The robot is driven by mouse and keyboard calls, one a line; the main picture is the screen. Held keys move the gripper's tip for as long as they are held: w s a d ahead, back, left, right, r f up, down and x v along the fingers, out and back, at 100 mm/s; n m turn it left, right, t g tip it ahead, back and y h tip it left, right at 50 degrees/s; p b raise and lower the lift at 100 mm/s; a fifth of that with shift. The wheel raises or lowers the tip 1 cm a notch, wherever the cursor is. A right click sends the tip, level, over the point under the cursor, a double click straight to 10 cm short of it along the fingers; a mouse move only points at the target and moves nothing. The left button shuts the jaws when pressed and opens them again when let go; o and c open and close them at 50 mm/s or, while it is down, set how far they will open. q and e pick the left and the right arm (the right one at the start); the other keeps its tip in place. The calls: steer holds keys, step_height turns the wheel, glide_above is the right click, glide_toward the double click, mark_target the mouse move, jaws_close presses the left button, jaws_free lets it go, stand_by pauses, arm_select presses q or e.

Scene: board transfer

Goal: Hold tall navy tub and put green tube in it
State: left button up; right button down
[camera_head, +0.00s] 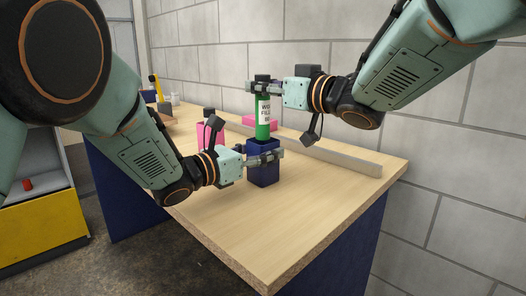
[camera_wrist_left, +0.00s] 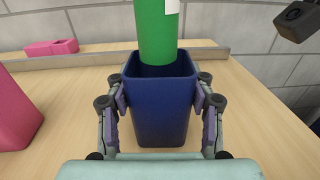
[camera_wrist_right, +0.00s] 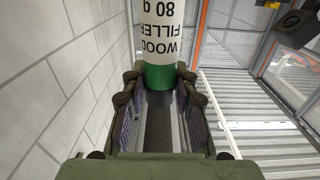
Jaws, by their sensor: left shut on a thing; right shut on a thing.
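The navy tub (camera_head: 263,172) stands upright on the wooden table. My left gripper (camera_head: 264,156) is shut on its sides, with one finger on each side in the left wrist view (camera_wrist_left: 160,100). The green tube (camera_head: 262,129), with a white label, is upright above the tub. My right gripper (camera_head: 262,86) is shut on its dark upper end, seen close in the right wrist view (camera_wrist_right: 160,105). In the left wrist view the tube's lower end (camera_wrist_left: 157,35) is at the tub's open mouth; I cannot tell how deep it is.
A pink tub (camera_head: 208,138) stands left of the navy tub, partly behind my left arm. A low pink block (camera_head: 261,123) lies behind. A grey strip (camera_head: 345,162) runs along the table's back by the block wall. The table's front right is clear.

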steer(key=shift+f, duration=1.05)
steer(key=c, duration=1)
jaws_free()
steer(key=shift+o, duration=0.2)
steer(key=v, duration=1.2)
steer(key=shift+r, duration=0.1)
arm_select(q)
steer(key=o, duration=1.2)
